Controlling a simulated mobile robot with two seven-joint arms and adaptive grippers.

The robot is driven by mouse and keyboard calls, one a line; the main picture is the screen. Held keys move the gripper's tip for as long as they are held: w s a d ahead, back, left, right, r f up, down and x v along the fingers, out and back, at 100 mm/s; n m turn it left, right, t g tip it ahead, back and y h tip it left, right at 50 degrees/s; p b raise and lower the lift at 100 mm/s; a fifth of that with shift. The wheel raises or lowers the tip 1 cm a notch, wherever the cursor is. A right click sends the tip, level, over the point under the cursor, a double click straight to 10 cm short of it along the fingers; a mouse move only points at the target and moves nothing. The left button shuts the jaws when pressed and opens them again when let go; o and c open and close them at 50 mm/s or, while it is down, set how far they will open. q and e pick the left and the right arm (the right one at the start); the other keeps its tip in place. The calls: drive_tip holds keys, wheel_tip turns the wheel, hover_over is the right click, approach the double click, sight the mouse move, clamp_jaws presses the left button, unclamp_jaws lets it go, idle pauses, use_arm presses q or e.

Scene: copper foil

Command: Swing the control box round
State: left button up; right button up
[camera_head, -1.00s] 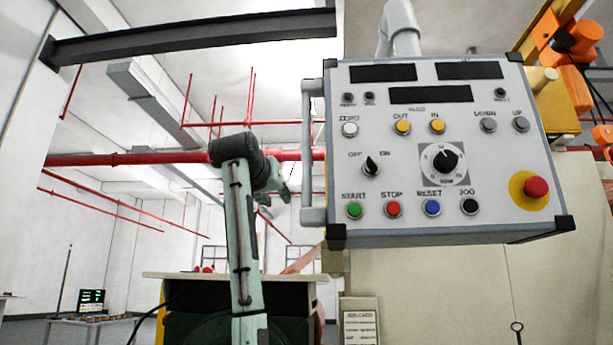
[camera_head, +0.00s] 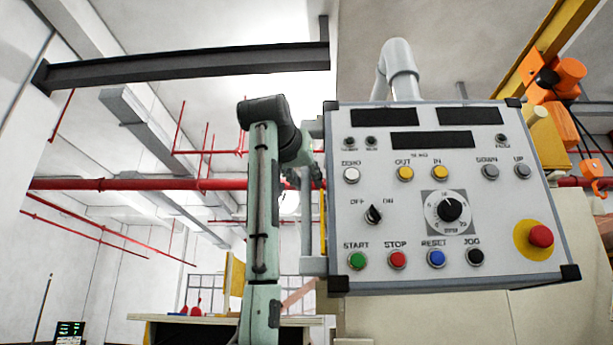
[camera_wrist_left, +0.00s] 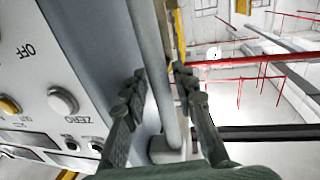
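The control box (camera_head: 400,225) is a light grey panel with dark corners, buttons, a dial and a red emergency knob. It hangs from a grey pipe arm (camera_head: 402,70), its face towards me. A grey vertical bar handle (camera_head: 306,225) runs along its left side. My left gripper (camera_head: 312,168) is at the upper part of this handle, partly hidden by its own wrist and the box edge. In the left wrist view the gripper (camera_wrist_left: 160,92) is open, with the handle bar (camera_wrist_left: 158,70) passing between its fingers and gaps showing. My right gripper is not in view.
A cream machine body (camera_head: 420,320) stands below and behind the box. Orange equipment (camera_head: 565,110) and a yellow beam are at the right. A dark overhead beam (camera_head: 190,66) and red pipes (camera_head: 120,184) lie in the background. The space left of my arm looks clear.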

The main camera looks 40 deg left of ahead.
use_arm(q)
drive_tip(key=shift+w+a, duration=0.1)
drive_tip(key=shift+w, duration=0.15)
clamp_jaws()
idle(0.3)
